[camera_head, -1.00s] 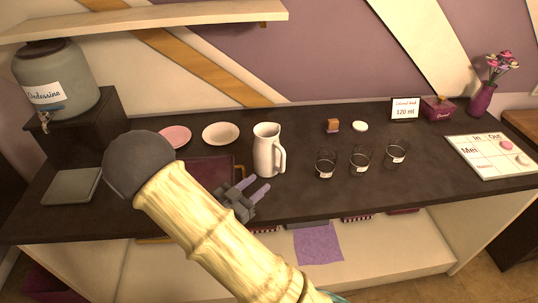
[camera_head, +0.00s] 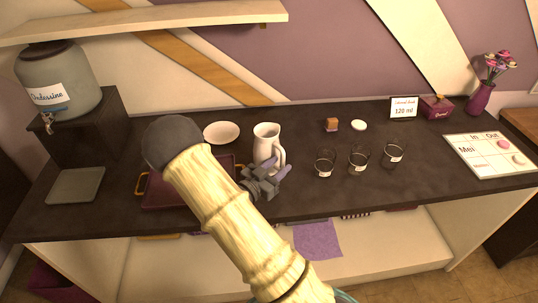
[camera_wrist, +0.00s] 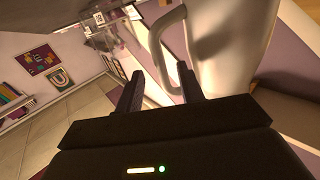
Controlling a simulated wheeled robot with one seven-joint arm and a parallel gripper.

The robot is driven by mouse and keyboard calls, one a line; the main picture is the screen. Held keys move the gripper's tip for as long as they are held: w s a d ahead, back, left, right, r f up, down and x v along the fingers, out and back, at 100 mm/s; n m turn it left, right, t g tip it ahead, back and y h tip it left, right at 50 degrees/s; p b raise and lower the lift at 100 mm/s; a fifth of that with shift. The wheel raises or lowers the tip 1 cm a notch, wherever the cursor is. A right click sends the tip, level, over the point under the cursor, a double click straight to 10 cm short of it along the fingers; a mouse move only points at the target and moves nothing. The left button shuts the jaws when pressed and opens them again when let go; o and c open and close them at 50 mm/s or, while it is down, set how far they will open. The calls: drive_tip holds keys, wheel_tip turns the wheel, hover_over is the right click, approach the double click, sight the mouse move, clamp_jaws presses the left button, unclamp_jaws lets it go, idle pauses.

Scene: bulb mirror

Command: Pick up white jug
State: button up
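The white jug (camera_head: 265,143) stands upright on the dark counter, with its handle on the right side. In the wrist view the jug (camera_wrist: 232,40) looms large at the upper right, and its handle (camera_wrist: 160,48) hangs between my fingertips or just beyond them. My gripper (camera_head: 279,172) is at the jug's lower right front, close to the handle. In the wrist view its two fingers (camera_wrist: 160,88) are spread apart, one on each side of the handle's lower part. I cannot tell whether either finger touches the handle.
Several dark glasses (camera_head: 358,160) stand to the right of the jug. A white bowl (camera_head: 221,132) is behind left, and a dark red tray (camera_head: 165,194) lies left, partly behind my arm. A large dispenser (camera_head: 58,85) stands far left. A menu board (camera_head: 490,155) lies far right.

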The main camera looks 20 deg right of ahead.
drive_tip(key=p+x, duration=0.1)
drive_tip(key=x, duration=0.4)
drive_tip(key=shift+w+a+p, duration=0.1)
drive_tip(key=shift+p, duration=0.25)
clamp_jaws()
drive_tip(key=shift+r, duration=0.15)
idle(1.2)
